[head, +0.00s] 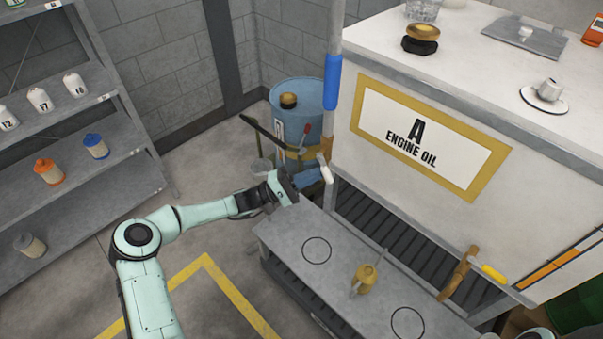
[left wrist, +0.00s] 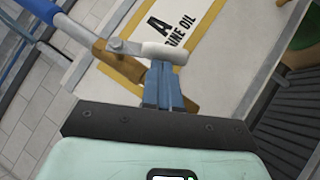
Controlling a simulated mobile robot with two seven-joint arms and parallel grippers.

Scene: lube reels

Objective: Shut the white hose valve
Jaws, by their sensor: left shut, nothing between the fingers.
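The white hose valve handle (head: 325,170) sticks out low at the left corner of the engine oil cabinet, beside a brown bracket. In the left wrist view the white handle (left wrist: 163,52) lies crosswise on a silver lever arm just beyond my fingertips. My left gripper (head: 312,177) is shut and empty, with its blue-grey fingers (left wrist: 163,72) together right at the handle. Whether they touch it I cannot tell. My right gripper is not in view.
The cabinet (head: 340,125) marked A stands close behind the handle. A yellow handle (head: 493,272) sits at its right. A blue drum (head: 297,100) stands behind; shelving (head: 75,140) is at left.

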